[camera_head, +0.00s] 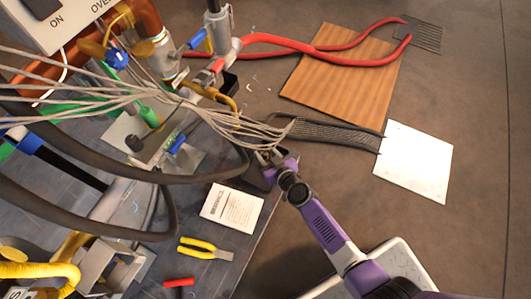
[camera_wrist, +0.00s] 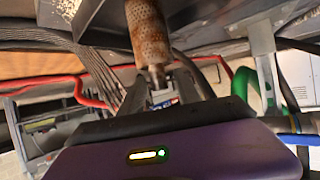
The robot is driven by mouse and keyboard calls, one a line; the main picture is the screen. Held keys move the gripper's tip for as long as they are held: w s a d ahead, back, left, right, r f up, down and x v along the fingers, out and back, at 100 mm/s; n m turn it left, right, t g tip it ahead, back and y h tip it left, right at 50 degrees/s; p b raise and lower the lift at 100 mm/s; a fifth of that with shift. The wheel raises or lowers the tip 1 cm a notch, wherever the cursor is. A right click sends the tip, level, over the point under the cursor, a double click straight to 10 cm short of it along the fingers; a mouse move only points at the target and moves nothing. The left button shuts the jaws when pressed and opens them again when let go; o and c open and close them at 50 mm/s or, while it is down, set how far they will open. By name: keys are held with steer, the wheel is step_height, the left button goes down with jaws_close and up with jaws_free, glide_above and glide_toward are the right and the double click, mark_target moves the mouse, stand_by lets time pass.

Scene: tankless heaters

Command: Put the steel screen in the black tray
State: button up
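A rust-speckled, perforated metal cylinder, which looks like the steel screen (camera_wrist: 149,35), hangs down from the top middle of the wrist view. Its narrow lower end is at the fingers of my gripper (camera_wrist: 160,88); I cannot tell whether they grip it. I cannot make out the screen in the head view. There, my gripper (camera_head: 268,160) is at the bench's right edge, at the ends of the grey wires. A dark box-like shape, perhaps the black tray (camera_head: 257,181), is just below my gripper and partly hidden. Another dark container (camera_head: 231,82) shows beside the valve.
Grey wires (camera_head: 210,118) and thick dark hoses (camera_head: 90,222) cross above the bench. A paper card (camera_head: 232,208), yellow pliers (camera_head: 197,247) and a red-handled tool (camera_head: 179,283) lie on it. A wooden board (camera_head: 345,78) and white panel (camera_head: 415,163) lie on the open floor at right.

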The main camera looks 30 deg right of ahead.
steer(key=shift+r, duration=0.1)
steer(key=shift+s+r, duration=0.15)
steer(key=p+v, duration=0.3)
steer(key=v, duration=0.8)
steer(key=shift+s+p, duration=0.3)
steer(key=shift+p, duration=0.05)
steer(key=shift+r, duration=0.1)
steer(key=w+r+v, duration=0.1)
steer(key=r+v, duration=0.1)
steer(key=v, duration=1.6)
steer(key=s+r+t, duration=0.1)
steer(key=s+r, duration=0.3)
steer(key=r, duration=0.6)
steer(key=s+a+r+t, duration=0.1)
steer(key=s+r, duration=0.4)
steer(key=r, duration=0.5)
steer(key=shift+r, duration=0.35)
